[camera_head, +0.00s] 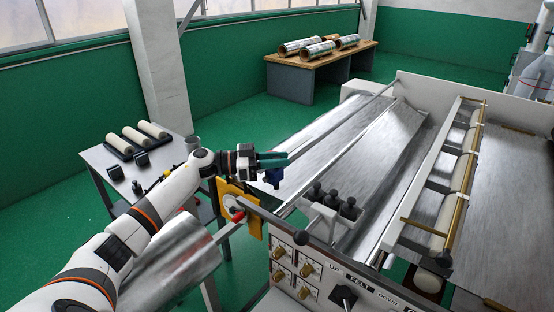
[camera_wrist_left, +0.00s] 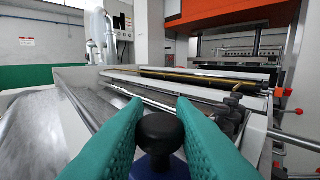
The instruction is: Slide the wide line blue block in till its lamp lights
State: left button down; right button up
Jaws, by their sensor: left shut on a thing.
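My left gripper (camera_head: 285,158) has teal fingers and reaches in from the left, above the near left corner of the machine. It is shut on the blue block (camera_head: 273,178), which hangs just below the fingertips. In the left wrist view the block's round black knob (camera_wrist_left: 160,133) sits between the teal fingers, with a bit of blue (camera_wrist_left: 160,168) under it. The block's lower part is hidden there. I cannot tell whether the block touches the machine. No lit lamp can be made out. My right gripper is not in view.
A yellow plate (camera_head: 252,218) stands just below the gripper. Several black knobs (camera_head: 334,198) stand on a bracket to its right. A front control panel (camera_head: 322,283) has brass knobs. A side table (camera_head: 97,158) holds rollers. Foil rolls lie on a far bench (camera_head: 345,64).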

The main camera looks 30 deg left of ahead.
pick_arm(q)
jog(key=shift+w+r, duration=0.1)
jog(key=shift+w, duration=1.1)
jog(key=shift+w+d, duration=0.1)
jog(key=shift+w, duration=0.3)
jog(key=c, duration=1.3)
grip_release()
jog(key=shift+s, duration=0.15)
jog(key=b+v, duration=0.5)
jog(key=v, duration=0.7)
jog(key=shift+b, duration=0.35)
